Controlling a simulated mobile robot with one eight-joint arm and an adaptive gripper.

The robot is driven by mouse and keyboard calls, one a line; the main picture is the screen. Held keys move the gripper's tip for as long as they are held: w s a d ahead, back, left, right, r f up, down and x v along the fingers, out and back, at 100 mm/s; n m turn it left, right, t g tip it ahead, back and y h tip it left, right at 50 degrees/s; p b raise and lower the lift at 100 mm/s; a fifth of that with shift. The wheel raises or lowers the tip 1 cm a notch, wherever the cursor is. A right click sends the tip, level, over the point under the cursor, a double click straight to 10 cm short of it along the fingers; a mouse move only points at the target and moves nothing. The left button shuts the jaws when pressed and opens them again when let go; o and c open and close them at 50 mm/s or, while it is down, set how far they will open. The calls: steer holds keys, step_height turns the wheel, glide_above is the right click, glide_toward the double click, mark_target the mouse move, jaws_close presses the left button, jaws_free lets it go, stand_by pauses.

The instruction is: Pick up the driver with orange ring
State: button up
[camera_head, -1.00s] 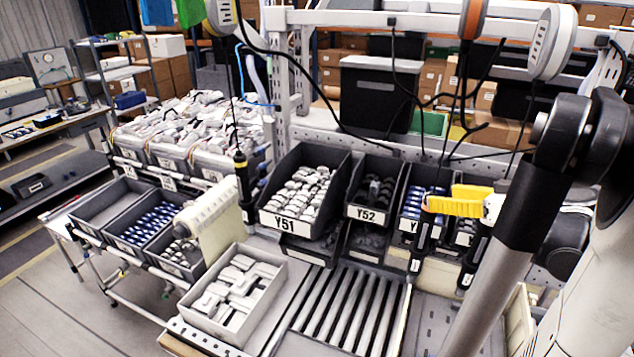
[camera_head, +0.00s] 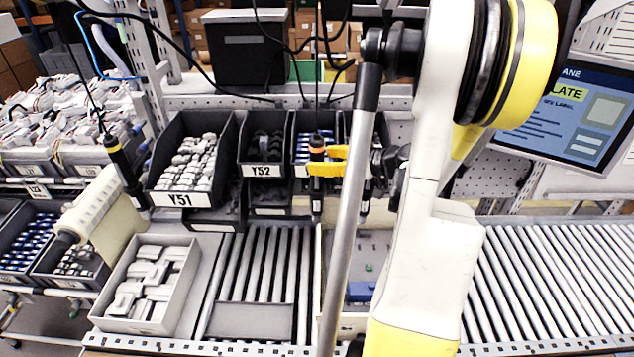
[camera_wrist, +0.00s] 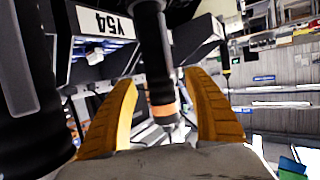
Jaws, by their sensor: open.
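The driver with the orange ring (camera_head: 317,178) hangs upright from a cable in front of the bins. In the wrist view its dark body and orange ring (camera_wrist: 163,109) stand between the yellow fingers of my gripper (camera_wrist: 165,92). The fingers are open, with a gap visible on both sides of the driver. In the head view my gripper (camera_head: 327,160) is at the driver's upper part, near the ring. My own arm covers the area to the right.
A dark driver (camera_head: 367,192) hangs close on the right, partly hidden; a yellow-ringed driver (camera_head: 120,160) hangs at left. Bins Y51 (camera_head: 185,200) and Y52 (camera_head: 264,171) stand behind. A white box (camera_head: 150,285) and roller conveyor (camera_head: 255,262) lie in front. A monitor (camera_head: 575,115) is at right.

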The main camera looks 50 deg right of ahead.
steer(key=shift+x, duration=1.15)
steer(key=shift+s, duration=0.1)
steer(key=shift+c, duration=0.3)
jaws_close()
steer(key=shift+r, duration=0.1)
